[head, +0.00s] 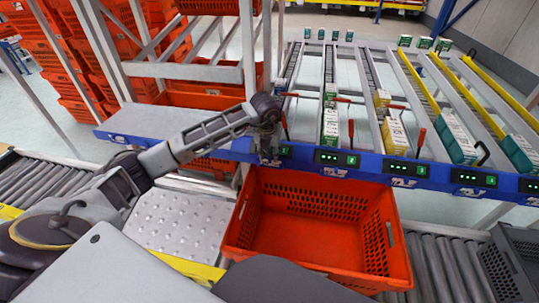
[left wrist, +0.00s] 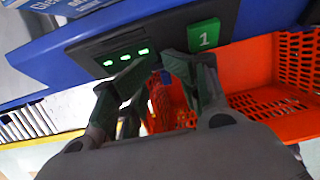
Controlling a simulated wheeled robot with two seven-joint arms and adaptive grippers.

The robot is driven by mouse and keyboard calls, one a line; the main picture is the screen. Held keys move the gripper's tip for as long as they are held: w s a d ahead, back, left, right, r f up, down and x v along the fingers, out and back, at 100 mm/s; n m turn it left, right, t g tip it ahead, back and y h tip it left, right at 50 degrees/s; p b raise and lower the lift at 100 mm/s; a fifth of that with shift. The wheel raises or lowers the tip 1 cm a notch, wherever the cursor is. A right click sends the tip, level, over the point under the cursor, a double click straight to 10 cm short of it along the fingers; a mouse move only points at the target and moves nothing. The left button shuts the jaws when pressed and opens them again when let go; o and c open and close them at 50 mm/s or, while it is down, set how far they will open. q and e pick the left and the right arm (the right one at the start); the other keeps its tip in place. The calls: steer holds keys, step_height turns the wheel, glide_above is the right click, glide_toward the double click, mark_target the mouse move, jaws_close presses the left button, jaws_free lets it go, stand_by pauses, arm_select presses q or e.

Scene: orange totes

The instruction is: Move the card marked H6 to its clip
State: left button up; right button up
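My left gripper (head: 268,156) is at the front face of the blue beam (head: 360,166), above the back edge of the orange tote. In the left wrist view, its fingertips (left wrist: 161,62) come close together just below a panel with green lights and a green "1" tile (left wrist: 204,35). I cannot make out a card marked H6 in either view. White markings sit along the beam, but they are too small to read as clips or cards. My right gripper is not in view.
An empty orange tote (head: 310,230) stands below the beam on the rollers. A dark grey crate (head: 513,262) is at the right. Sloping lanes with boxes (head: 458,138) and red levers (head: 421,141) rise behind the beam. Stacked orange totes (head: 60,60) stand at the back left.

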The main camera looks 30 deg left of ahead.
arm_select(q)
steer(key=v, duration=0.6)
steer(key=shift+s+d, duration=0.1)
stand_by(1.1)
